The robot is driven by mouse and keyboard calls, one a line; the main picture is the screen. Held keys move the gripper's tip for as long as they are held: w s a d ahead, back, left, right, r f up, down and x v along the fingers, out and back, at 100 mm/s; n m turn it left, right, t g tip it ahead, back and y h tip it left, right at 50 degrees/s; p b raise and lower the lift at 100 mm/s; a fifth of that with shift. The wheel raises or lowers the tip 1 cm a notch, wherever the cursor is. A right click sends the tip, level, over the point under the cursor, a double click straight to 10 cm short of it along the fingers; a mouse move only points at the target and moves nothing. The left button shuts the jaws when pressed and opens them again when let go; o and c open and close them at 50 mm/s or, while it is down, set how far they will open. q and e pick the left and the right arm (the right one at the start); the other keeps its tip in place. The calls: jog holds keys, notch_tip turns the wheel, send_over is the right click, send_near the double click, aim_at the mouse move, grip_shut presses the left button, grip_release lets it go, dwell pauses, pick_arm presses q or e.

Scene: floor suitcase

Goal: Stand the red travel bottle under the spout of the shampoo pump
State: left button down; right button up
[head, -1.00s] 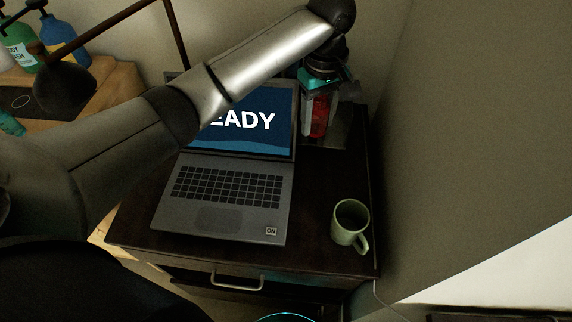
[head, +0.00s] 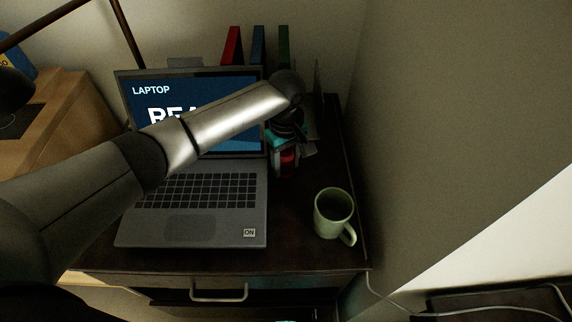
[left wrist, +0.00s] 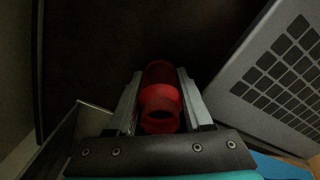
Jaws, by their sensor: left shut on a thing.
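My left gripper (head: 286,160) is shut on the red travel bottle (head: 289,162), to the right of the laptop. In the left wrist view the red bottle (left wrist: 160,103) lies between the two fingers (left wrist: 160,100), its round neck facing the camera. I cannot tell whether its base touches the desk. The shampoo pump cannot be made out for certain; only part of a blue bottle (head: 20,58) with a yellow marking shows at the far left edge, its top cut off. My right gripper is not in view.
A laptop (head: 190,228) stands open on the dark desk (head: 290,250), beside the gripper. A green mug (head: 333,215) stands at the desk's front right. Red, blue and green books (head: 258,46) stand behind. A wall rises at right. A wooden surface (head: 75,110) lies at left.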

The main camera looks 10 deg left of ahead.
pick_arm(q)
jog(key=shift+f, duration=0.1)
jog(key=c, duration=0.6)
grip_release()
